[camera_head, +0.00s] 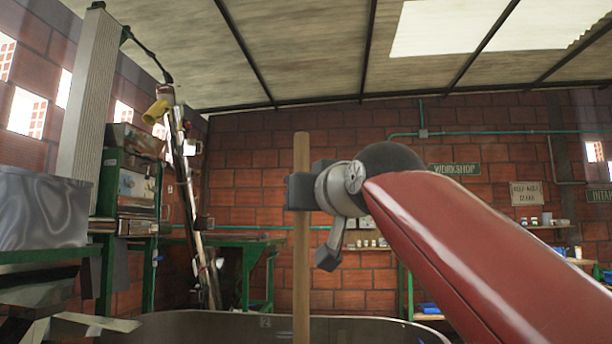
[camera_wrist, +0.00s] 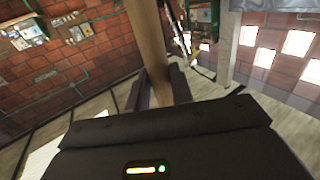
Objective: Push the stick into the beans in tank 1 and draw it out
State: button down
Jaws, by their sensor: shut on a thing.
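The wooden stick (camera_head: 301,265) stands upright in the head view, and its lower end passes out of the bottom of the picture. My gripper (camera_head: 300,190) is shut on the stick a little below its top end. In the wrist view the stick (camera_wrist: 148,40) runs between the two dark fingers of my gripper (camera_wrist: 158,88). A curved metal rim (camera_head: 200,316), perhaps that of a tank, shows behind the stick at the bottom of the head view. The beans are not in view, and where the stick's lower end rests is hidden.
A green-framed machine (camera_head: 130,190) and a grey metal bin (camera_head: 45,208) stand at the left. A green table (camera_head: 235,245) stands by the brick wall. A WORKSHOP sign (camera_head: 455,169) hangs on the back wall.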

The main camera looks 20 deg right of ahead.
aim_at(304, 154)
notch_tip(304, 154, down, 36)
jog(key=b, duration=0.3)
jog(key=r+p, duration=0.1)
jog(key=r, duration=1.3)
jog(key=r+p, duration=0.1)
jog(key=r, duration=1.3)
jog(key=r+p, duration=0.1)
jog(key=r, duration=1.3)
jog(key=shift+d+r, duration=0.35)
jog(key=shift+d, duration=0.05)
jog(key=shift+a+r, duration=0.4)
jog(key=shift+a, duration=0.05)
jog(key=shift+s, duration=0.1)
